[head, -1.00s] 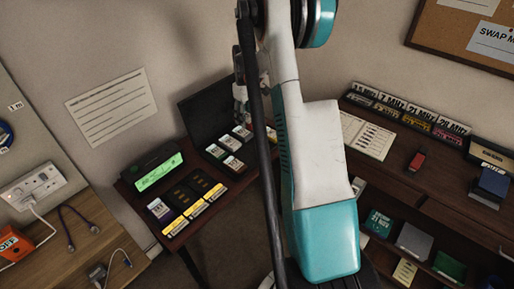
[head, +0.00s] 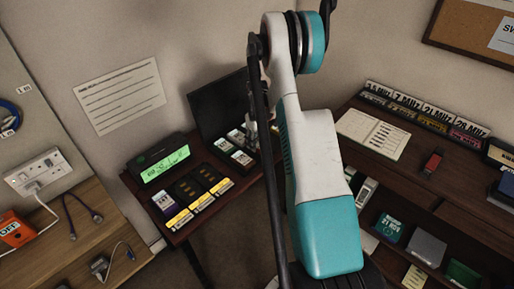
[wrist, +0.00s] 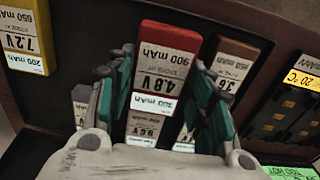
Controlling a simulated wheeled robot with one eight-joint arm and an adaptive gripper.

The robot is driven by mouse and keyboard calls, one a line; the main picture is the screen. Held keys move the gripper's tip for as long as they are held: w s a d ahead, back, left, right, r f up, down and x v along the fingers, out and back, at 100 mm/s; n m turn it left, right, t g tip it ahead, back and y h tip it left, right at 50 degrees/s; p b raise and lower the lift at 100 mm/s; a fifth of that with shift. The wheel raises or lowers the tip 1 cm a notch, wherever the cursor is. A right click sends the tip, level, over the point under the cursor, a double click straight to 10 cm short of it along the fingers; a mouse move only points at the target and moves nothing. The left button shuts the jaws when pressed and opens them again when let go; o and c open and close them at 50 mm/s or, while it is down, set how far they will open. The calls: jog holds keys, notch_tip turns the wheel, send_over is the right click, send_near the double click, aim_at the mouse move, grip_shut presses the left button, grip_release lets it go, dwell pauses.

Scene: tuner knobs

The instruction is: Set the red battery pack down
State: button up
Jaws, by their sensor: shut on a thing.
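The red battery pack (wrist: 168,55), labelled 900 mAh and 4.8 V, is between the fingers of my gripper (wrist: 165,100) in the wrist view. The fingers are shut on its sides. In the head view my gripper (head: 252,130) is mostly hidden behind my arm, over the back right of the small dark table (head: 222,212). A yellow-ended pack (wrist: 25,40) lies to its left in the wrist view, and a brown-ended pack (wrist: 232,65) to its right. I cannot tell whether the held pack touches the surface below.
A green-lit display (head: 164,165) stands on the table beside several dark bays with yellow labels (head: 202,203). A black panel (head: 218,105) rises behind. The desk at right holds an open notebook (head: 371,134) and a small red item (head: 432,162).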

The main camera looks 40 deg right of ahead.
jog(key=shift+f+b, duration=0.3)
jog(key=shift+f, duration=1.25)
jog(key=shift+f, duration=0.2)
jog(key=o, duration=1.1)
jog(key=shift+o, duration=0.2)
jog(key=shift+r, duration=0.15)
notch_tip(320, 180, up, 12)
jog(key=p, duration=0.3)
jog(key=shift+r, duration=0.1)
